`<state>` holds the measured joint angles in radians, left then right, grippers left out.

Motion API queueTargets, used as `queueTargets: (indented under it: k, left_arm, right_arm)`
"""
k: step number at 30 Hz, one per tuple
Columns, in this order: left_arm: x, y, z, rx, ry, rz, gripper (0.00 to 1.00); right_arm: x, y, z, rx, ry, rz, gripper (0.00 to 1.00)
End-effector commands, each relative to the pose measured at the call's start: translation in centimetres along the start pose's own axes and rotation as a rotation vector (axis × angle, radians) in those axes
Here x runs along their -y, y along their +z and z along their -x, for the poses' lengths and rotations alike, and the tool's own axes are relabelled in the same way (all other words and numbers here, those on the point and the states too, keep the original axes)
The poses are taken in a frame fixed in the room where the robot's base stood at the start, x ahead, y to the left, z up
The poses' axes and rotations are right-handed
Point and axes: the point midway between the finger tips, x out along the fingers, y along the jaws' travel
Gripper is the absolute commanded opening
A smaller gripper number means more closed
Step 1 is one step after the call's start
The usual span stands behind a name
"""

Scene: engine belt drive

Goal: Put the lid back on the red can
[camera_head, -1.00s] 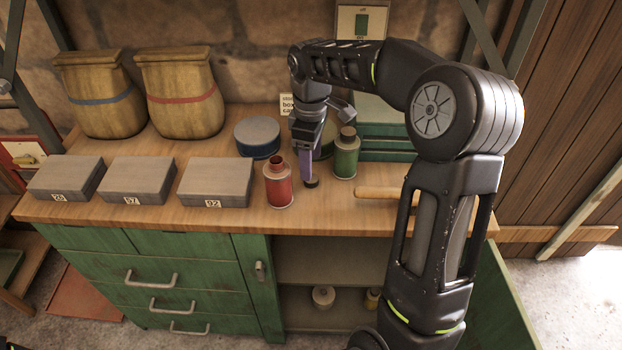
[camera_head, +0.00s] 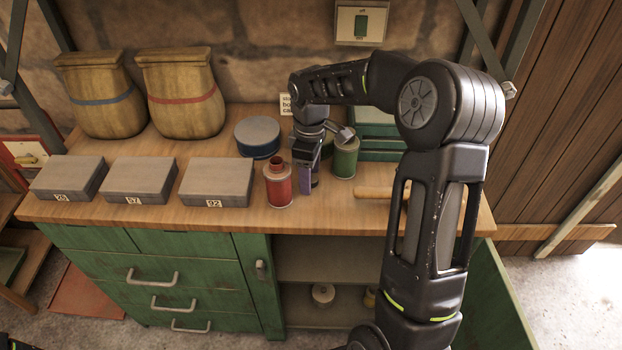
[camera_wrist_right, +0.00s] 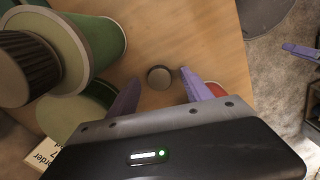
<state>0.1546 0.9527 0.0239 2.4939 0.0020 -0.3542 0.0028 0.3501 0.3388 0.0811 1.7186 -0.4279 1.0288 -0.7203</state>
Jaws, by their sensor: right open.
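The red can (camera_head: 278,185) stands upright on the bench with its neck open. In the right wrist view, only a sliver of the red can (camera_wrist_right: 216,89) shows past one finger. A small dark round lid (camera_wrist_right: 159,77) lies on the wood in that view; in the head view I cannot make it out. My right gripper (camera_head: 308,185) points down just right of the red can. In its wrist view, the right gripper's (camera_wrist_right: 160,92) purple fingers are apart, with the lid in line with the gap between them. A purple finger of my left gripper (camera_wrist_right: 298,49) shows at the right edge.
A green can (camera_head: 345,157) with a dark lid stands close right of the gripper. A blue-grey round tin (camera_head: 257,137) stands behind the red can. Grey boxes (camera_head: 215,183) lie left. A wooden handle (camera_head: 373,192) lies right. The bench's front edge is near.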

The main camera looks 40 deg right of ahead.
Motion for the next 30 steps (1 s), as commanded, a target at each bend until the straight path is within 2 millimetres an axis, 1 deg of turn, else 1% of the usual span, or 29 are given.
queueTargets:
  k: [9, 10, 30]
  left_arm:
    - [-0.01, 0.01, 0.0, 0.0, 0.0, 0.0, 0.73]
    - [-0.01, 0.01, 0.0, 0.0, 0.0, 0.0, 0.73]
    - [-0.01, 0.01, 0.0, 0.0, 0.0, 0.0, 0.73]
  right_arm:
    - [-0.01, -0.01, 0.05, 0.0, 0.0, 0.0, 0.58]
    - [0.0, -0.01, 0.05, 0.0, 0.0, 0.0, 0.57]
    - [0.0, -0.01, 0.05, 0.0, 0.0, 0.0, 0.02]
